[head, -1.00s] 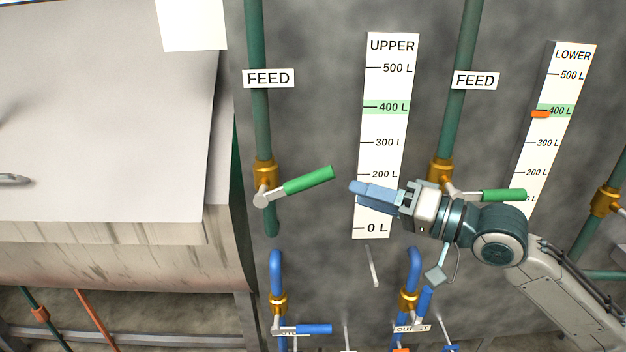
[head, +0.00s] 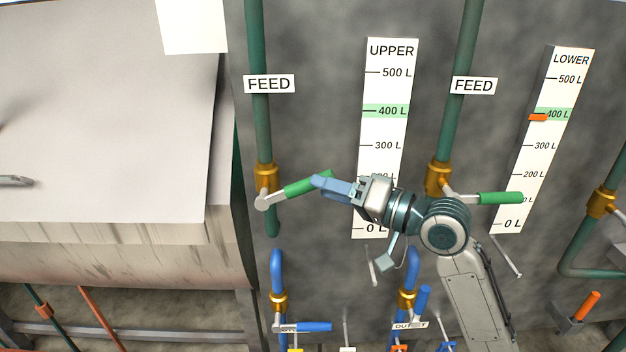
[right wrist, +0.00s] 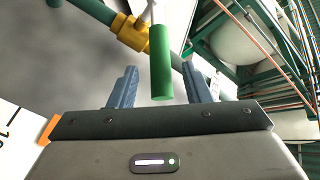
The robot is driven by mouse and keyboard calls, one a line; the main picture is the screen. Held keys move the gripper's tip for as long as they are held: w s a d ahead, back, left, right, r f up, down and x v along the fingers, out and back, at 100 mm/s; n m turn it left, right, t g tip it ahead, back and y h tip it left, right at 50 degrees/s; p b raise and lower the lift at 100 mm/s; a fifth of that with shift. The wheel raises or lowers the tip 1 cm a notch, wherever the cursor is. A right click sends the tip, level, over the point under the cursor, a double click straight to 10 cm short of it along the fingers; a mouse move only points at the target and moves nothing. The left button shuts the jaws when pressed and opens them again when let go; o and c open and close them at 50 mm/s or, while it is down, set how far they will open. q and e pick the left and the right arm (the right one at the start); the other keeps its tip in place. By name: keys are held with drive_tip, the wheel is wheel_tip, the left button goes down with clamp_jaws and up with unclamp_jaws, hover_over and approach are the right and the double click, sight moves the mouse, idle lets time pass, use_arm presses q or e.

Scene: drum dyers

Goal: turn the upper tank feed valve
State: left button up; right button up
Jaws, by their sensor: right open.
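The upper tank feed valve is a brass body (head: 265,177) on the left green FEED pipe, with a green-sleeved lever (head: 298,189) pointing right and slightly up. My right gripper (head: 318,181) is at the free end of this lever. In the right wrist view the green lever (right wrist: 160,62) stands between the two blue-grey fingers (right wrist: 158,86), with space visible on both sides. The gripper is open. The UPPER gauge board (head: 404,92) is behind my right arm, which covers its lower part. My left gripper is not in view.
A second FEED valve with a green lever (head: 500,198) is close behind my right arm. Blue outlet pipes and levers (head: 314,327) are below. The LOWER gauge (head: 552,130) is at right. A large pale tank (head: 110,110) fills the left side.

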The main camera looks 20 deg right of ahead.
sight(300, 188)
drive_tip(key=shift+p+x, duration=0.45)
drive_tip(key=shift+x, duration=1.4)
clamp_jaws()
